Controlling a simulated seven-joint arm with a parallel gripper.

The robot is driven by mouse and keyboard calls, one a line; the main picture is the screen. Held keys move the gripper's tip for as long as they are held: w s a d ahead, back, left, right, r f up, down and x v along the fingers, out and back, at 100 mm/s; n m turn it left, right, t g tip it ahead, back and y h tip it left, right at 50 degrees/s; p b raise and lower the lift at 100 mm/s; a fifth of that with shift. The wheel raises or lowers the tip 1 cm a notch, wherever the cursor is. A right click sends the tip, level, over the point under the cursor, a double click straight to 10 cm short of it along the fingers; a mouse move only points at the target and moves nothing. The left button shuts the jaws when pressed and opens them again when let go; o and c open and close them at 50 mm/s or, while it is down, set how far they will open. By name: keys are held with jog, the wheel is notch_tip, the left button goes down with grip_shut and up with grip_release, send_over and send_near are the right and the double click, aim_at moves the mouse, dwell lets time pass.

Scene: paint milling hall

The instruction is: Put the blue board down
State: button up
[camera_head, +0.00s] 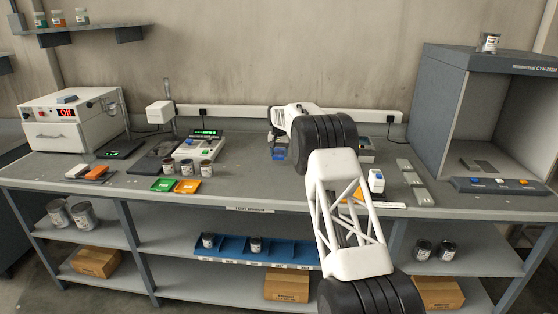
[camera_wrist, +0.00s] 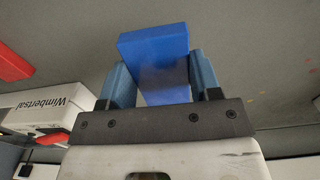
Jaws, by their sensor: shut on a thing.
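The blue board (camera_wrist: 158,55) is held between the two blue-grey fingers of my gripper (camera_wrist: 160,78) in the wrist view. My gripper is shut on it, and the board sticks out past the fingertips over grey bench top. In the head view the blue board (camera_head: 278,154) shows small below my gripper (camera_head: 279,147), above the middle of the bench (camera_head: 235,190), to the right of the white instrument with a green display. Part of it is hidden there, and I cannot tell whether it touches the bench.
Green (camera_head: 163,185) and orange (camera_head: 187,186) boards lie left of my gripper near the front edge, with several cans behind them. A white instrument (camera_head: 200,147) stands left. A grey booth (camera_head: 455,110) fills the right end.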

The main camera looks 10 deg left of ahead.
aim_at(279, 153)
dwell(0.3)
jog(key=shift+f, duration=1.75)
jog(key=shift+f, duration=0.1)
jog(key=o, duration=1)
jog(key=shift+r, duration=6.1)
